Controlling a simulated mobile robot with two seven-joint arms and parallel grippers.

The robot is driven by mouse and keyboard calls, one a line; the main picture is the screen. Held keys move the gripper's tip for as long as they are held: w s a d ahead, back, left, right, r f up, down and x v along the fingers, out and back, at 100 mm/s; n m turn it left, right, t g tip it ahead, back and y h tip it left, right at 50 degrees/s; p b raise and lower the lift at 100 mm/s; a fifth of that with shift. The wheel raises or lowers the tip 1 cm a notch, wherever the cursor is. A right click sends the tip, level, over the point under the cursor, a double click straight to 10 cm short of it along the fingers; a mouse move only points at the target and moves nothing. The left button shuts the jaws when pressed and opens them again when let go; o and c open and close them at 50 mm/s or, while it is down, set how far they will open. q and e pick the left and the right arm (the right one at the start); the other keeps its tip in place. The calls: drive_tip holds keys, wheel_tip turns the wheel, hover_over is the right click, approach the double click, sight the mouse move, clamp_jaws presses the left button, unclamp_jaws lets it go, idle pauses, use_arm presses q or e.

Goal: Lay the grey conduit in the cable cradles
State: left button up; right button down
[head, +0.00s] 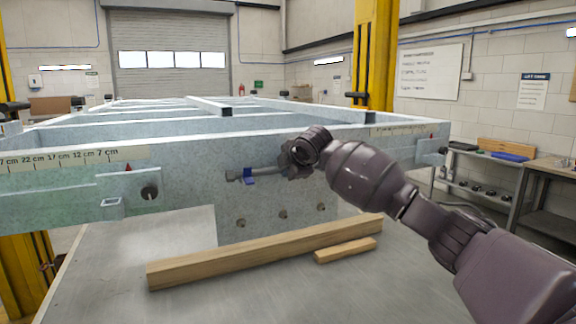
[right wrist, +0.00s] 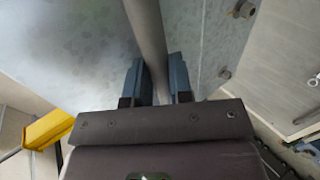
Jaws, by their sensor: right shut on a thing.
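The grey conduit (head: 268,171) runs roughly level in front of the end beam of the pale trailer frame (head: 190,200). My right gripper (head: 287,168) is at the conduit's right part. In the right wrist view, the two blue-grey fingers of my right gripper (right wrist: 157,86) are shut on either side of the conduit (right wrist: 145,30), which runs up out of the picture. A small blue piece (head: 248,176) shows at the conduit near its left end. I cannot tell whether it is a cradle or whether the conduit rests in it. My left gripper is not in view.
A long wooden beam (head: 255,252) and a short wooden block (head: 345,250) lie on the grey table (head: 110,285) below the frame. A dark round knob (head: 149,193) sticks out from the beam at left. A shelf bench (head: 490,170) stands at right.

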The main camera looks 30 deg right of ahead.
drive_tip(key=c, duration=0.9)
unclamp_jaws()
drive_tip(key=shift+c, duration=0.2)
drive_tip(key=shift+r, duration=0.1)
drive_tip(key=b+v, duration=0.2)
drive_tip(key=v, duration=0.8)
drive_tip(key=shift+s, duration=0.4)
